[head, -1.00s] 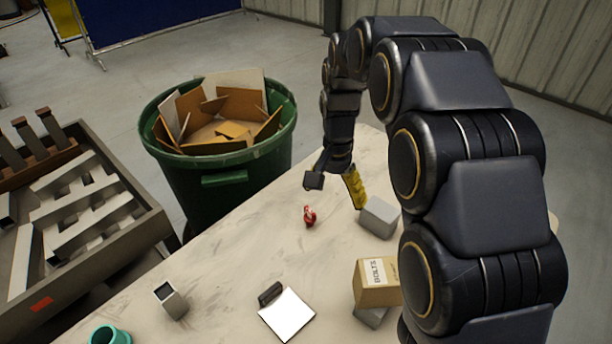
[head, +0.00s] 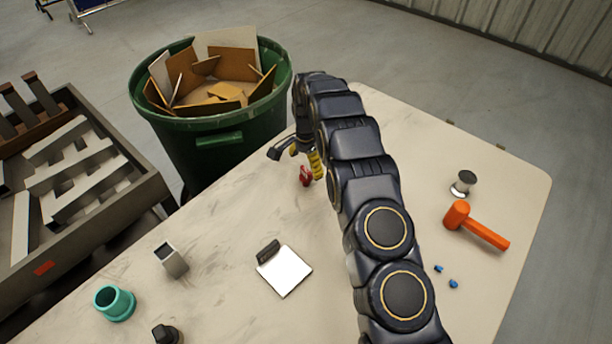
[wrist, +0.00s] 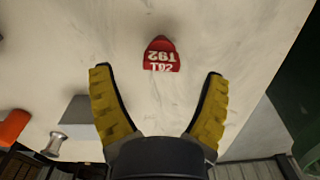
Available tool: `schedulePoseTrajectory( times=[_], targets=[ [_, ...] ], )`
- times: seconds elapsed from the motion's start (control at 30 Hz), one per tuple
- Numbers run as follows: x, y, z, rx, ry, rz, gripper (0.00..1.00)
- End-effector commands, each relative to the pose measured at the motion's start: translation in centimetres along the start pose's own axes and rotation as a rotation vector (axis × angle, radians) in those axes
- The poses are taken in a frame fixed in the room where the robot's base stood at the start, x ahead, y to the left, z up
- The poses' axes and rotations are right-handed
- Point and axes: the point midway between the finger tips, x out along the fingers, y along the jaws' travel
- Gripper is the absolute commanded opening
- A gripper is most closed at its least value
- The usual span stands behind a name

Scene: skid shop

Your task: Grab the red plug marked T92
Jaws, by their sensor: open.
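The red plug (wrist: 160,50) is marked T92 in white and rests on the table. In the wrist view it is just beyond and between the fingertips, with its lettering upside down. My gripper (wrist: 158,72) is open, with its two yellow-padded fingers spread and nothing between the pads. In the head view the red plug (head: 305,176) is small, close beside a yellow finger of my gripper (head: 303,165). My arm hides part of the gripper there.
A green bin (head: 215,140) of cardboard stands beyond the table (head: 225,215). An orange mallet (head: 475,225), a silver-and-black piece (head: 464,183) and blue bits lie right of my arm. A notepad (head: 284,270), grey holder (head: 171,260) and teal cup (head: 115,303) are nearer. A grey block (wrist: 77,115) shows in the wrist view.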

Motion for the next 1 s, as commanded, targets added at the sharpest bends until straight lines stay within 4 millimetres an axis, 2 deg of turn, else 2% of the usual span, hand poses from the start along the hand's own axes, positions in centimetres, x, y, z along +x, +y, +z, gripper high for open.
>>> schedulePoseTrajectory(
  times=[0.33,0.57,0.6,0.67,0.7,0.73,0.77,1.0],
  targets=[
    [4.6,-0.1,-0.3,-0.002,-0.001,0.001,0.77],
    [4.8,-0.2,-0.3,-0.002,0.000,-0.001,0.77],
    [4.8,-0.2,-0.3,-0.002,0.000,-0.001,0.68],
    [4.8,-0.2,-0.3,-0.002,0.000,-0.001,0.42],
    [4.8,-0.2,-0.3,-0.002,0.000,-0.001,0.25],
    [4.8,-0.2,-0.3,-0.002,0.000,-0.001,0.13],
    [4.8,-0.2,-0.3,-0.002,0.000,-0.001,0.09],
    [4.8,-0.2,-0.3,-0.002,0.000,-0.001,0.09]
  ],
)
